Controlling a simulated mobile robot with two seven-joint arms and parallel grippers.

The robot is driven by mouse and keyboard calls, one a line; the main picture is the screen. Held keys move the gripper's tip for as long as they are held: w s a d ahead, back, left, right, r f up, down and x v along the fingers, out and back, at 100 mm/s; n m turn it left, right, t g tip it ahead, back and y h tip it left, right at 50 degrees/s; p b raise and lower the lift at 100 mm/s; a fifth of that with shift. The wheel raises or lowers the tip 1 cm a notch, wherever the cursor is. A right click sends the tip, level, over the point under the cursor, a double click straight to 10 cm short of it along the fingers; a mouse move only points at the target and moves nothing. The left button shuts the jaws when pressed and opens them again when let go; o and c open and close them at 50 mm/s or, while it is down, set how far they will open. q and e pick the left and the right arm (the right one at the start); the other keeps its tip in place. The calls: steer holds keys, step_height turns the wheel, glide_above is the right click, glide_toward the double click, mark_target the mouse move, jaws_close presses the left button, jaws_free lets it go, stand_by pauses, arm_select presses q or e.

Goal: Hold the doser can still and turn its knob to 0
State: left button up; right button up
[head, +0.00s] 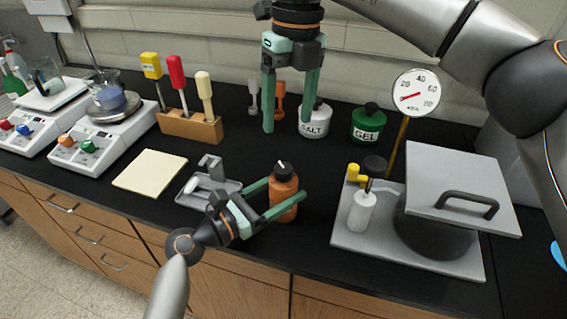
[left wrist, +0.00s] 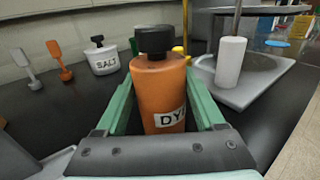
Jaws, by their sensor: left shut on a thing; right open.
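The doser can appears to be the orange can (head: 286,192), upright on the black counter. In the left wrist view the orange can (left wrist: 160,90) has a white label with the letters "DY", the rest cut off. Its dark knob (head: 281,168) on top has a white mark; the black knob also shows in the left wrist view (left wrist: 155,40). No scale numbers are readable. My left gripper (head: 286,188) is shut on the can, a finger on each side. My right gripper (head: 288,125) is open and empty, pointing down, above and behind the can.
A grey tray (head: 232,187) is left of the can. A pot with a grey lid (head: 455,185) and white bottle (head: 362,212) stand on a plate at right. Salt (head: 315,122) and gel (head: 369,123) jars are behind. A pale pad (head: 150,170) lies left.

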mark_target(284, 168)
steer(key=f+m, duration=0.2)
steer(key=f, duration=0.1)
steer(key=f+m, duration=0.2)
steer(key=f, duration=0.2)
steer(key=f+m, duration=0.2)
steer(key=f, duration=0.2)
steer(key=shift+s+a+f+m+t+h, duration=0.2)
steer(key=shift+s+a+m+t+h, duration=0.1)
steer(key=shift+a+h, duration=0.1)
steer(key=shift+c, duration=0.2)
jaws_close()
stand_by(0.3)
